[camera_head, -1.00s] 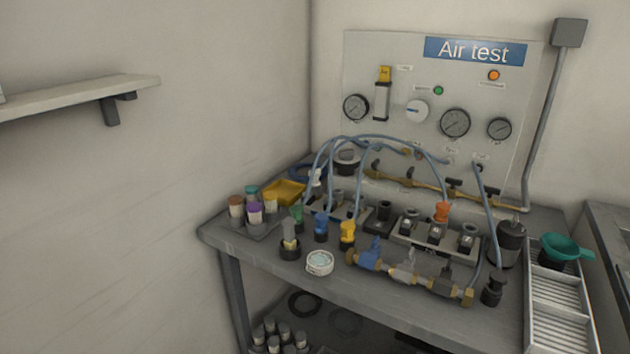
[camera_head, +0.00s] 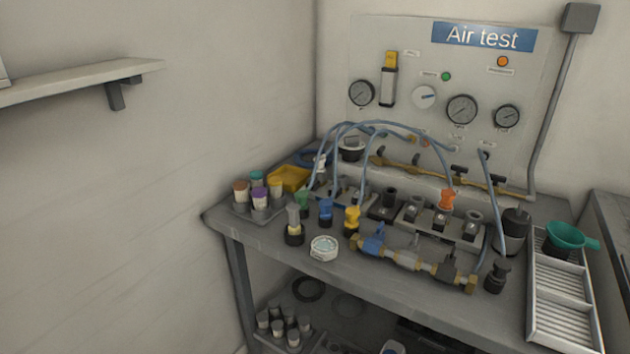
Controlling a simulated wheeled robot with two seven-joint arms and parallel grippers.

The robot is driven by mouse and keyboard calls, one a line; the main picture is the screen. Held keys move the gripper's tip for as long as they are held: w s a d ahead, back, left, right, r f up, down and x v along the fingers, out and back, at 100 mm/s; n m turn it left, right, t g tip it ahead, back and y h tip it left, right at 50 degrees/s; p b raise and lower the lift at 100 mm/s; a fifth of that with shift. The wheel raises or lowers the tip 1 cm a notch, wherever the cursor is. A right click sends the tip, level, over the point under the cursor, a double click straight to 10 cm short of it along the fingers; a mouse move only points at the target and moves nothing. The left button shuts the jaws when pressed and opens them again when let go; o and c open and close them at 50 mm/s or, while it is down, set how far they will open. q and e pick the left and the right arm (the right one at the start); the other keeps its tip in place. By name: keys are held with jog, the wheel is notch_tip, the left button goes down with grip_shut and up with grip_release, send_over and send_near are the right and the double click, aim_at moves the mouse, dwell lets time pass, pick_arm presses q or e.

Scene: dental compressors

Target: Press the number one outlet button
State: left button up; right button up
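A white panel with a blue "Air test" sign (camera_head: 484,37) stands on the wall behind the workbench. It carries a green button or lamp (camera_head: 446,77) and an orange one (camera_head: 502,62). Small labels sit beside them, too small to read. A row of outlet ports (camera_head: 426,142) with blue hoses runs along the panel's lower part. I cannot tell which part is the number one outlet button. Neither of my grippers shows in the view.
The workbench (camera_head: 285,262) is crowded with fittings, a brass valve assembly (camera_head: 407,256), a yellow tray (camera_head: 289,178) and a green funnel (camera_head: 566,236) on a ribbed tray (camera_head: 558,289). A shelf (camera_head: 80,80) juts from the left wall. Floor space at left looks clear.

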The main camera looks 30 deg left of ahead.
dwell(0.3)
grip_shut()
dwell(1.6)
